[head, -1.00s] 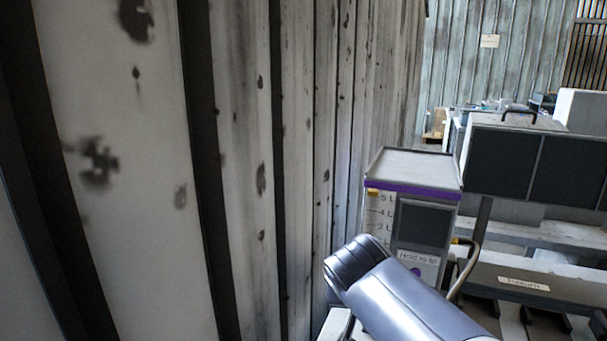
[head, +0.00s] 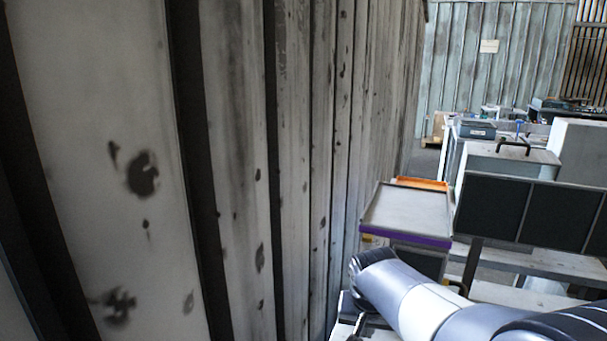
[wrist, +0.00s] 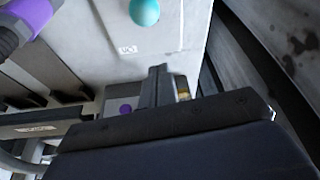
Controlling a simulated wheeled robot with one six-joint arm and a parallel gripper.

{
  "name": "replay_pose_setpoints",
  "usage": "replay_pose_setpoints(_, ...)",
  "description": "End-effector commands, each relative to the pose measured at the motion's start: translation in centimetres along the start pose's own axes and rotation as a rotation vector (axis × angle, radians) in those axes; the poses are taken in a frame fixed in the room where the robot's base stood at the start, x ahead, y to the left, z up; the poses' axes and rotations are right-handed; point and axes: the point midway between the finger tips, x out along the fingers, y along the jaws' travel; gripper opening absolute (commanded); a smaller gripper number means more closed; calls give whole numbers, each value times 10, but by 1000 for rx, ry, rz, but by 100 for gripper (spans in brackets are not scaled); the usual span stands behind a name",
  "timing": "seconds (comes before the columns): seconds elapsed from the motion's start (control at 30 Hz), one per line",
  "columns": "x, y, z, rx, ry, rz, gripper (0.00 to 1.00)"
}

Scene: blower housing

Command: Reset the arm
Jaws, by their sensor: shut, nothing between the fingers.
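My gripper (wrist: 160,72) shows in the wrist view as two dark fingers close together, shut and empty, beyond the wide dark gripper body at the bottom. A teal ball (wrist: 145,12) is at the top edge of the wrist view, above the fingertips in the picture and apart from them, against a pale surface (wrist: 110,35). In the head view my silver-grey arm reaches in from the lower right, in front of the cabinet with a purple band (head: 405,239). The gripper cannot be made out clearly there.
A stained panel wall (head: 230,170) fills the left of the head view, close to the arm. Dark panels (head: 530,210) and a grey box with a handle (head: 505,160) stand at right. In the wrist view a purple-banded part (wrist: 30,12) sits at upper left.

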Motion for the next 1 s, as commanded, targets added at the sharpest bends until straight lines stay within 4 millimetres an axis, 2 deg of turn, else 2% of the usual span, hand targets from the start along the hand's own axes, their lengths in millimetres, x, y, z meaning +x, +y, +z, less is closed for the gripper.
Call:
replay_pose_setpoints(0.13,-2,4,-6,18,-44,-18,0)
replay_pose_setpoints(1.0,29,9,-31,34,-443,-82,0)
